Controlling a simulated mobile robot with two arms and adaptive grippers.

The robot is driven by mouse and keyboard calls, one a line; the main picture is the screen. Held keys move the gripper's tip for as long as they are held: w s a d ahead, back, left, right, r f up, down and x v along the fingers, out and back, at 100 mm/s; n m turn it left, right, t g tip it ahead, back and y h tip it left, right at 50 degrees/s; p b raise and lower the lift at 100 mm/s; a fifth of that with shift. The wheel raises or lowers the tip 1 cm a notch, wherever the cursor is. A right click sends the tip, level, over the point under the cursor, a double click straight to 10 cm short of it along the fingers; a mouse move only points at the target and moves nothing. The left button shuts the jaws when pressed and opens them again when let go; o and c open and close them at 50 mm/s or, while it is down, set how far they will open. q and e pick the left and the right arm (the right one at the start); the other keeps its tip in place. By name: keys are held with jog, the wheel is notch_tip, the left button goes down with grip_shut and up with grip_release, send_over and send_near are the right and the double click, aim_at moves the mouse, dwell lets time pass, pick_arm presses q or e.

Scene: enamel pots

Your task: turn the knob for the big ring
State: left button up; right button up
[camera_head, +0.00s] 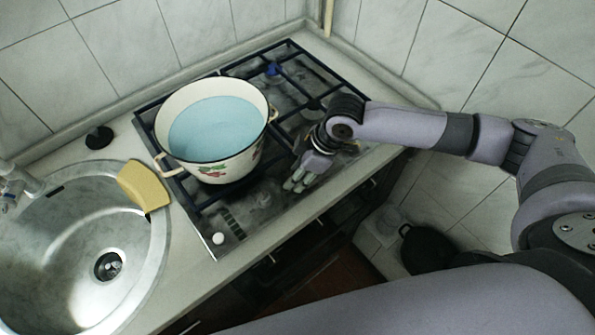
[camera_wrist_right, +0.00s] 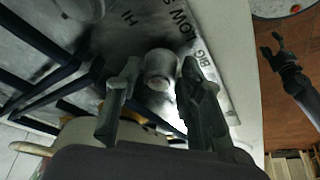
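In the wrist view a pale round knob (camera_wrist_right: 160,68) stands on the steel hob panel, beside the printed words "BIG", "LOW" and "HI". My right gripper (camera_wrist_right: 159,70) is open, with one finger on each side of the knob and a small gap on both sides. In the head view my right gripper (camera_head: 298,183) is low over the hob's front right part and hides the knob. A dark gripper, seemingly my left one (camera_wrist_right: 271,46), shows at the wrist view's right edge with its fingers apart, away from the hob.
A big cream enamel pot (camera_head: 217,130) with blue liquid stands on the hob grate (camera_head: 318,68). A white knob (camera_head: 218,239) is at the hob's front left corner. A yellow sponge (camera_head: 144,186) lies by the sink (camera_head: 60,250). Tiled walls stand behind the hob.

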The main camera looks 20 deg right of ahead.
jog(key=c, duration=0.7)
jog(key=shift+c, duration=0.2)
